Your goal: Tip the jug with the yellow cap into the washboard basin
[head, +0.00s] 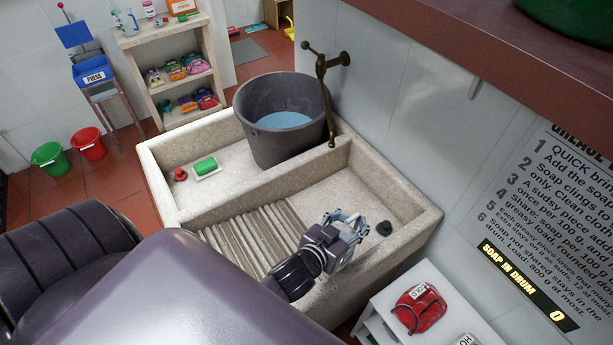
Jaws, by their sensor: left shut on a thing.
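The stone washboard basin (365,188) fills the middle of the head view, with a ribbed washboard slope (235,238) at its front left. My left gripper (352,222) is over the washboard-side compartment, right of the ribs. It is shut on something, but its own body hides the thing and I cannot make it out. I see no jug with a yellow cap. A small dark round piece (384,228) shows in the compartment just right of the gripper. My right gripper is not in view.
A grey bucket of water (284,90) stands in the back compartment under a brass tap (320,70). Green soap on a dish (205,167) and a red piece (180,174) lie left of it. A white stand (455,318) with a red bundle (418,308) is at lower right.

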